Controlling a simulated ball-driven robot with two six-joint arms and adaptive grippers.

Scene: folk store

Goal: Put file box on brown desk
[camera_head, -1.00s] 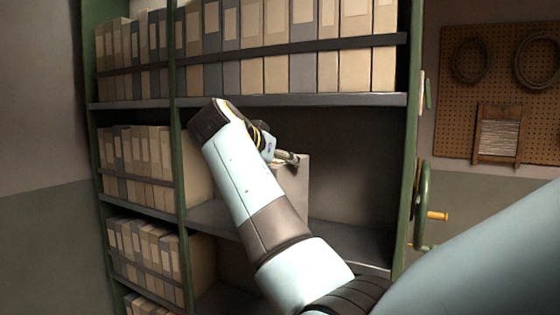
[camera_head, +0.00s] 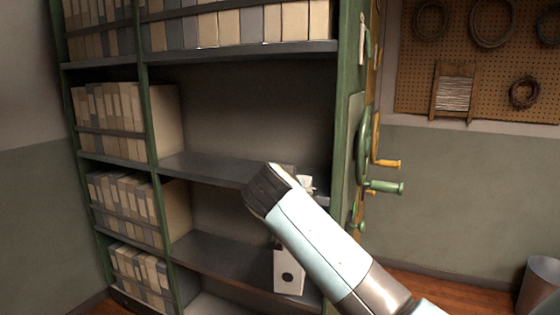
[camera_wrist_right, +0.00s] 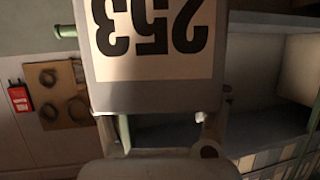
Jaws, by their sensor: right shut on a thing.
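The file box (camera_head: 289,272) is a pale grey box with a round dark hole. In the head view its lower part shows below my right arm, in front of the shelving. In the wrist view the file box (camera_wrist_right: 160,98) fills the upper middle, with a white label reading 253 upside down. My right gripper (camera_wrist_right: 165,122) is shut on the box, one finger at each side. In the head view my right arm hides most of that gripper and the middle of the box. My left gripper and the brown desk are not in view.
A green-framed shelving unit (camera_head: 145,120) with several rows of file boxes (camera_head: 110,107) stands at left and centre. Green and yellow crank handles (camera_head: 384,187) project from its right side. A pegboard (camera_head: 470,75) hangs on the right wall. A bin (camera_head: 540,285) stands at lower right.

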